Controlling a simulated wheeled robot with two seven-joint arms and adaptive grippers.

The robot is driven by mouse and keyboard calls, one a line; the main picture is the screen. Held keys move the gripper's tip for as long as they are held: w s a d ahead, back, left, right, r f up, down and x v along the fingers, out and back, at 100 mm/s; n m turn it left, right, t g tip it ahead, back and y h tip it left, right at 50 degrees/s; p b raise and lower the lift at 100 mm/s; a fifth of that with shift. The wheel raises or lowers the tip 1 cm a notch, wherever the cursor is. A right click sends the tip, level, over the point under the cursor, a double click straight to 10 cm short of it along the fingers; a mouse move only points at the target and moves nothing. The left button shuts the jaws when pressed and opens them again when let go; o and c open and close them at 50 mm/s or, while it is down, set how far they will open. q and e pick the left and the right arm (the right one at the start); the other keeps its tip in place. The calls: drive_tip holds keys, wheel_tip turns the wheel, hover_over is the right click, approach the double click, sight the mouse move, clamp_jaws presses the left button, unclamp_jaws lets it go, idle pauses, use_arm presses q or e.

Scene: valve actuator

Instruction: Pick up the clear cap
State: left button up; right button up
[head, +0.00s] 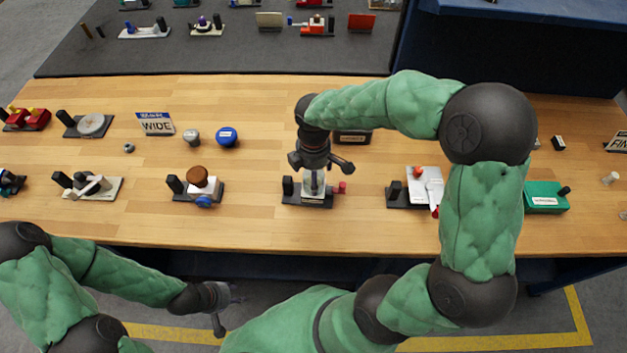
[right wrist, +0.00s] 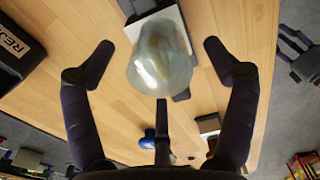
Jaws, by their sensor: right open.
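The clear cap (right wrist: 160,60) is a see-through dome on a small valve unit with a white block and dark base. In the right wrist view it sits between the fingers, apart from both. In the head view the cap (head: 313,182) is partly hidden under my right gripper (head: 320,163), which is above it. My right gripper (right wrist: 155,64) is open with nothing held. My left gripper (head: 227,307) is low in front of the table, empty, its fingers apart.
Units stand either side on the wooden table (head: 255,232): a brown-knobbed one (head: 198,180) left and a white one (head: 425,187) right. A dark box (head: 352,137) is just behind my right gripper. A blue knob (head: 227,137) lies back left. Bare wood lies between units.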

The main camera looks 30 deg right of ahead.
wheel_tip(320, 180, down, 3)
drive_tip(key=shift+d+r, duration=0.1)
drive_tip(key=c, duration=1)
drive_tip(key=shift+r, duration=0.1)
